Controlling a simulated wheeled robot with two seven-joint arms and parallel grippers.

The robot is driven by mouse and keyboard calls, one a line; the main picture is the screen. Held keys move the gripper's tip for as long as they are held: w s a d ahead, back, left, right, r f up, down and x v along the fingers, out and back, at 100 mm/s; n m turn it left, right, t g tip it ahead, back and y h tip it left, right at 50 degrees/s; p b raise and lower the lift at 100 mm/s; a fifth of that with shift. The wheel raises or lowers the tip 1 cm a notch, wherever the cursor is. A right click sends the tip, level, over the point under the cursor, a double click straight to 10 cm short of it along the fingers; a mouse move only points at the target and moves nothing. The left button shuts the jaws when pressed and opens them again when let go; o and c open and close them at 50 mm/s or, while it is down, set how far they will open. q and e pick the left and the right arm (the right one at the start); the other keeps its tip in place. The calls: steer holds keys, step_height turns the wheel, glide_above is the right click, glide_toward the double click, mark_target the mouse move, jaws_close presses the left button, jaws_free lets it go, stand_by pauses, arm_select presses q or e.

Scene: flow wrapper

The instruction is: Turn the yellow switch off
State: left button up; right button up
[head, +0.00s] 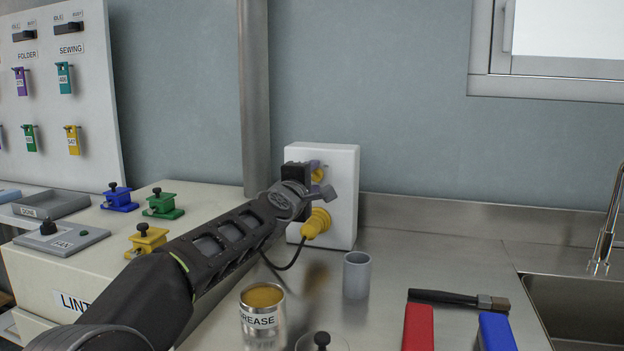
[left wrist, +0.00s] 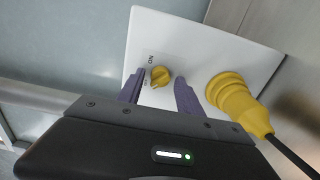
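The yellow switch (left wrist: 160,76) is a round knob on the face of a white wall box (head: 342,222). In the head view only a bit of the switch (head: 318,174) shows behind my gripper. An "ON" label stands by the knob in the left wrist view; a second label beside the left finger is mostly hidden. My left gripper (head: 322,178) is at the box, with its two purple fingers (left wrist: 159,88) open on either side of the knob. I see a gap between the knob and each finger. My right gripper is not in view.
A yellow plug (head: 316,223) with a black cable sits in the box just below the switch; it also shows in the left wrist view (left wrist: 238,102). A grease can (head: 262,312) and a grey cup (head: 356,274) stand on the counter below my left arm.

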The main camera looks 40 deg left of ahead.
arm_select(q)
steer(key=shift+o, duration=0.2)
steer(key=shift+s, duration=0.1)
steer(key=v, duration=0.7)
steer(key=shift+s+d, duration=0.15)
steer(key=shift+s, duration=0.15)
